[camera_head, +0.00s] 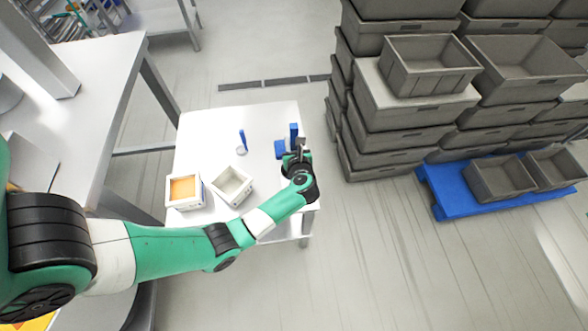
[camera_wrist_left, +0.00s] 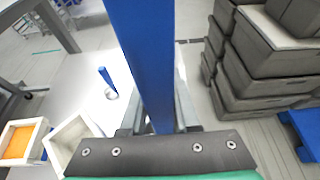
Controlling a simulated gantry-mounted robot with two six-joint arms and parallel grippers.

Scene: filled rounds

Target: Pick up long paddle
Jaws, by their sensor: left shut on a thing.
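A long blue paddle (camera_wrist_left: 145,60) rises between the fingers of my left gripper (camera_wrist_left: 158,122) and fills the middle of the left wrist view. In the head view, the paddle (camera_head: 294,131) shows as an upright blue bar at the right side of the white table. My left gripper (camera_head: 298,155) is shut on it, just above the table there. A blue block-like part (camera_head: 280,149) shows beside the gripper; I cannot tell whether it belongs to the paddle. The paddle's lower end is hidden by the gripper. My right gripper is not in view.
On the white table (camera_head: 205,130), a smaller blue-handled tool with a round metal end (camera_head: 242,141) lies apart. A box with orange filling (camera_head: 170,203) and an empty-looking white box (camera_head: 216,194) stand at the front left. Grey crates (camera_head: 400,125) are stacked to the right.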

